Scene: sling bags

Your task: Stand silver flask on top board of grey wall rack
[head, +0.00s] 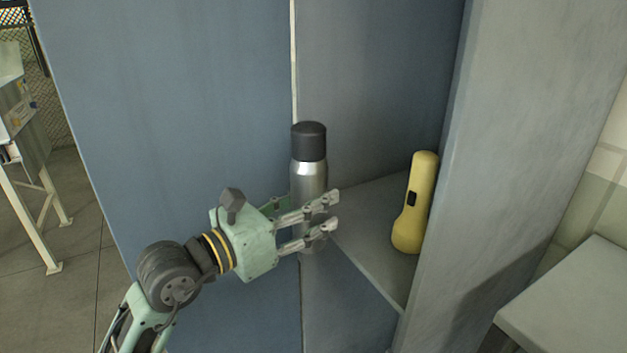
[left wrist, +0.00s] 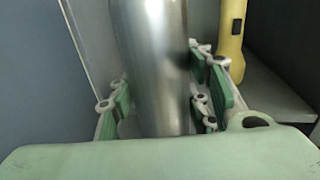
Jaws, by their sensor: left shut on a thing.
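The silver flask (head: 309,178) has a black cap and stands upright in my left gripper (head: 318,217). The fingers are shut around its lower body; the flask (left wrist: 152,60) also shows between the finger pads (left wrist: 165,105) in the left wrist view. The grey wall rack (head: 430,250) has a side panel at right and a board at the flask's height. The flask is at the board's left front edge. I cannot tell whether its base is over the board or in front of it. My right gripper is not in view.
A yellow flashlight (head: 415,203) stands on the board, right of the flask, and also shows in the left wrist view (left wrist: 231,38). Board between them is bare. A blue-grey panel (head: 180,110) stands at left. A grey bench (head: 575,300) is at lower right.

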